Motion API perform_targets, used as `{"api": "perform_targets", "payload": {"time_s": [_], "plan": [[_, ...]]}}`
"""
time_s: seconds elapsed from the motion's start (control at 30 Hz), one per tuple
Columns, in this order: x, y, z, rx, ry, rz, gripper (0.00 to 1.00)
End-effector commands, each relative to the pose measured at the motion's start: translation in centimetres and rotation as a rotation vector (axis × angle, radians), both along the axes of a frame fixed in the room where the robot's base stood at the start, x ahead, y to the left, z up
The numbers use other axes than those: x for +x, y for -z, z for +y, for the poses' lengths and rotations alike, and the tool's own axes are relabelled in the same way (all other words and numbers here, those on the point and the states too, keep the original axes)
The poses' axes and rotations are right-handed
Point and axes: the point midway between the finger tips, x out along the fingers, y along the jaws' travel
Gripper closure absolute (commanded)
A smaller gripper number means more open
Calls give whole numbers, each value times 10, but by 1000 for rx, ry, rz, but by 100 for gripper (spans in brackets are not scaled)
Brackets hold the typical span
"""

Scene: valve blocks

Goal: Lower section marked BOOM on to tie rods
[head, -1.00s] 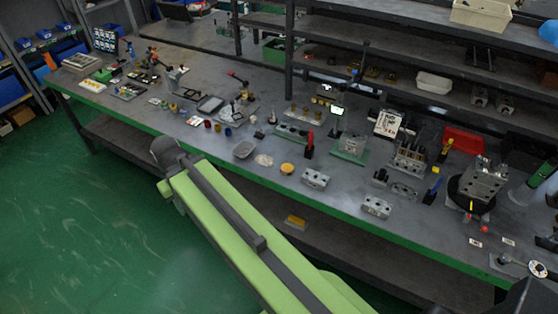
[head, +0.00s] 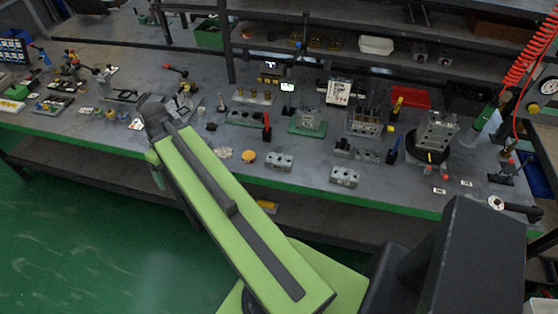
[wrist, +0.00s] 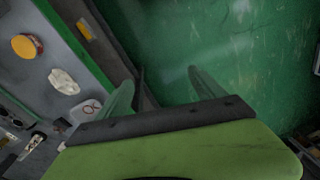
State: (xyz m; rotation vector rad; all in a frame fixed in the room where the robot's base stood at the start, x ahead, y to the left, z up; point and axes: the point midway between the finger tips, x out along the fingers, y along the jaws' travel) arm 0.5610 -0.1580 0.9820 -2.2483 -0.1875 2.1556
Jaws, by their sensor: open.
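Two loose grey valve blocks, one (head: 279,161) and another (head: 344,176), lie near the bench's front edge in the head view. Their markings are too small to read, so I cannot tell which says BOOM. A grey block assembly with upright parts (head: 364,124) stands behind them. Another grey block stack (head: 437,131) stands on a black round base to the right. I cannot make out which carries the tie rods. My gripper (wrist: 163,90) is open and empty in the wrist view, its two greenish fingers apart over the green floor beside the bench.
A yellow disc (head: 249,157) and a pale cloth (head: 223,153) lie on the bench (head: 310,190) left of the loose blocks. A red upright tool (head: 266,127) stands behind. A red coiled hose (head: 530,50) hangs at right. The floor (head: 90,235) in front is clear.

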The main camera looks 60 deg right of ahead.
Motion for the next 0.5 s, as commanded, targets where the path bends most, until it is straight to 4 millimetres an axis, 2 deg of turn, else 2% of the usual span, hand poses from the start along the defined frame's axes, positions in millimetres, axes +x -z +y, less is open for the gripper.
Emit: {"api": "perform_targets", "payload": {"time_s": [0.03, 0.1, 0.17, 0.2, 0.27, 0.3, 0.4, 0.5], "plan": [[-12, 0, -46, 19, 1, -21, 22], [-34, -1, -100, 41, -25, -60, 22], [-57, -2, -145, 53, -46, -98, 22], [-75, -3, -174, 56, -60, -126, 22], [-105, -5, -215, 56, -81, -170, 22], [-126, -6, -241, 52, -94, -200, 22], [-179, -9, -293, 29, -127, -266, 22], [-223, -12, -327, 0, -153, -316, 22]]}}
